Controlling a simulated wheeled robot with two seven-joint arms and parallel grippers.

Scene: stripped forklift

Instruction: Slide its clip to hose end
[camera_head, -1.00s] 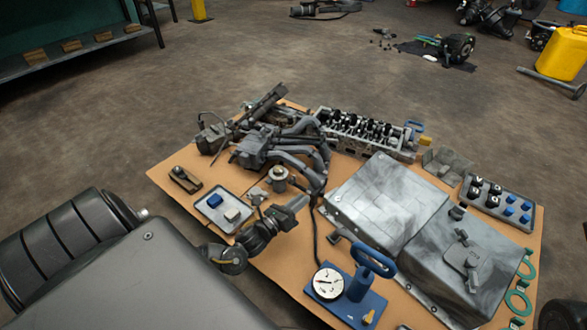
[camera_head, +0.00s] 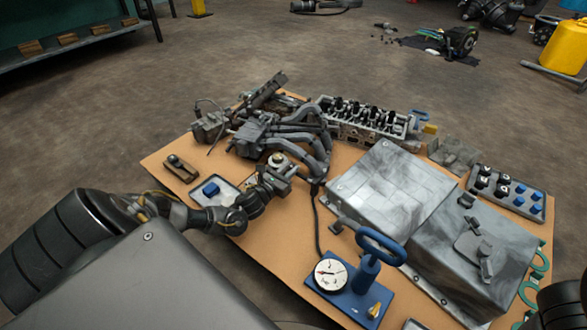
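My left gripper (camera_head: 284,170) reaches in from the left, low over the board, beside a small round metal fitting (camera_head: 277,158) and in front of the grey pipes (camera_head: 308,143). The gap between its fingers is too small to make out. A thin black hose (camera_head: 317,225) runs from near the pipes and the gripper down toward the blue hand pump with a white gauge (camera_head: 331,275). The hose's upper end is partly hidden near the gripper, and I cannot make out a clip on it. My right gripper is not in view.
The tan board (camera_head: 275,240) also holds a cylinder head (camera_head: 362,120), large grey metal covers (camera_head: 392,188), a tray with a blue block (camera_head: 211,189), a small brown block (camera_head: 180,168) and a rack of black and blue caps (camera_head: 507,192). Bare board lies left of the pump.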

